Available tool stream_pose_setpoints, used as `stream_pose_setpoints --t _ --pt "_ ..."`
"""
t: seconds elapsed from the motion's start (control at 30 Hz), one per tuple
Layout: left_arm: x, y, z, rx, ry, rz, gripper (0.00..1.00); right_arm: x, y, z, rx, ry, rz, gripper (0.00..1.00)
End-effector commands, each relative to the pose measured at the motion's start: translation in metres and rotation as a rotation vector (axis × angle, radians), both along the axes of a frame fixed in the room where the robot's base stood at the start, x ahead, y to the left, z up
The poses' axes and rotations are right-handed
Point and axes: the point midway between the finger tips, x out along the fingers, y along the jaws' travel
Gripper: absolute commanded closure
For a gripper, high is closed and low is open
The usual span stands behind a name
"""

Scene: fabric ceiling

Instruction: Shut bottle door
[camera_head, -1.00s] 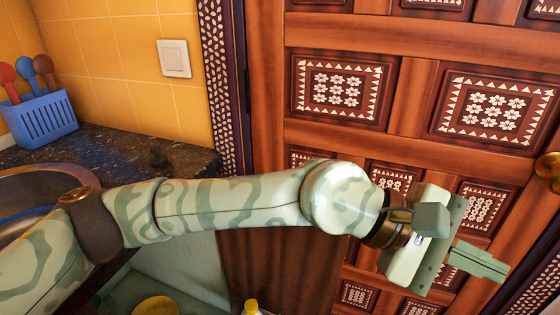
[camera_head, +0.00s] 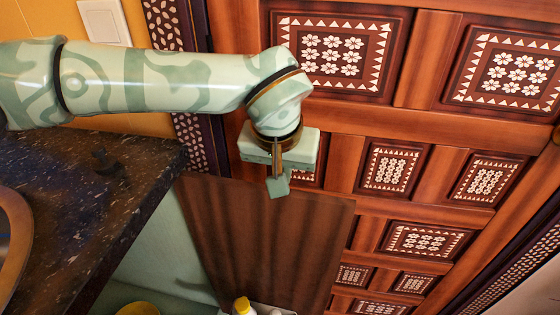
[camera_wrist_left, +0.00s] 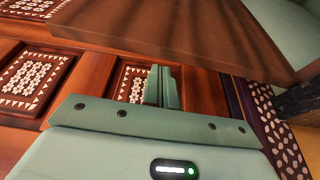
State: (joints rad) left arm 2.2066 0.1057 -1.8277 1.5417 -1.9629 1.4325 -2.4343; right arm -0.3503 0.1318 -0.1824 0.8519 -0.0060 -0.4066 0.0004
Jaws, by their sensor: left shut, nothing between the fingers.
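The bottle door, a plain dark brown wooden panel (camera_head: 265,235), stands open from the cabinet under the dark counter. It also crosses the top of the left wrist view (camera_wrist_left: 190,30). A bottle with a yellow cap (camera_head: 243,307) shows at the bottom edge, beside the panel's lower part. My left gripper (camera_head: 278,187) is shut and empty, pointing down in the head view near the panel's upper edge; I cannot tell whether it touches. Its closed fingers (camera_wrist_left: 163,88) show in the wrist view, below the panel. My right gripper is out of view.
A speckled dark counter (camera_head: 90,190) with a sink rim (camera_head: 18,240) is at the left. A large carved door (camera_head: 425,125) with white inlay stands behind the panel. A yellow round thing (camera_head: 138,309) lies low in the pale green cabinet space (camera_head: 160,255).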

Motion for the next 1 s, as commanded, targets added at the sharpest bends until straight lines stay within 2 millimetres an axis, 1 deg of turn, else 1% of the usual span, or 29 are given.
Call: stream_pose_setpoints --t 0.03,0.2,0.7,0.87,1.0 --pt "0.003 -0.001 -0.011 0.000 0.004 -0.001 1.00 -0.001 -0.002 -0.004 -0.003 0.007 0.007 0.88" --pt "0.006 -0.002 -0.020 -0.001 0.002 -0.001 1.00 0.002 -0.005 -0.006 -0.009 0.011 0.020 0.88" --pt "0.005 -0.002 -0.019 -0.002 -0.001 -0.006 1.00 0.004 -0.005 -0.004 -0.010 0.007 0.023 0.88" --pt "0.000 -0.001 -0.017 -0.002 -0.002 -0.029 1.00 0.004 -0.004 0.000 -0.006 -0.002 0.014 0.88" --pt "-0.009 0.002 -0.015 -0.001 -0.004 -0.070 1.00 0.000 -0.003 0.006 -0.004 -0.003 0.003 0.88"
